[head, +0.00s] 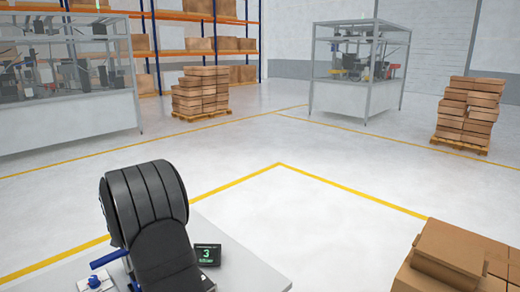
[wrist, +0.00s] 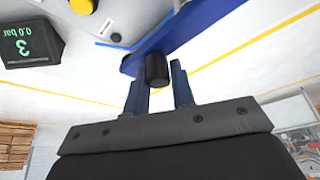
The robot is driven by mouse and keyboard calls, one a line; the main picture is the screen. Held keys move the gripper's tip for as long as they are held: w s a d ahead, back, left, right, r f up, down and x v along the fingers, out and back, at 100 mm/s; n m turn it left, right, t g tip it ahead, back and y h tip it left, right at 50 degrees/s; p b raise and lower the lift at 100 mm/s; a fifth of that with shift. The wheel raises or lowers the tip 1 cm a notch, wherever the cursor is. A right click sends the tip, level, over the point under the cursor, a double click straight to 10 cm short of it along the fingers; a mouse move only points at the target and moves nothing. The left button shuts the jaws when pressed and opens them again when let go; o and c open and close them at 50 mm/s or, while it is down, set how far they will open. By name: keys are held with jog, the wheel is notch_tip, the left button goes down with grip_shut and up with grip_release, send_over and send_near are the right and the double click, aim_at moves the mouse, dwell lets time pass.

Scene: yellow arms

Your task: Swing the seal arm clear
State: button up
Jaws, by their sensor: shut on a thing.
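The seal arm is a blue bar (wrist: 190,32) that crosses the top of the wrist view, with a black knob (wrist: 157,68) sticking out of it. My gripper (wrist: 157,77) is shut on that knob, with one dark finger on each side. In the head view a short blue part (head: 110,258), probably the same bar, shows left of my black arm. My arm hides the gripper and the knob there.
A black display box (head: 208,254) stands on the white table (head: 250,272) just right of my arm; in the wrist view its screen (wrist: 28,42) reads 3 and 0.0 bar. A yellow round part (wrist: 82,6) is cut by the wrist view's top edge. Cartons (head: 450,255) stand front right.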

jog(key=shift+o, duration=0.4)
jog(key=shift+s+a, duration=0.1)
jog(key=shift+a, duration=0.1)
jog(key=o, duration=0.5)
jog(key=shift+c, duration=0.2)
jog(key=shift+r, duration=0.15)
jog(key=shift+d+r, duration=0.1)
jog(key=shift+r, duration=3.55)
jog(key=shift+f, duration=0.1)
notch_tip(320, 180, down, 8)
jog(key=shift+r, duration=0.25)
jog(key=shift+d, duration=0.1)
jog(key=shift+r, duration=0.15)
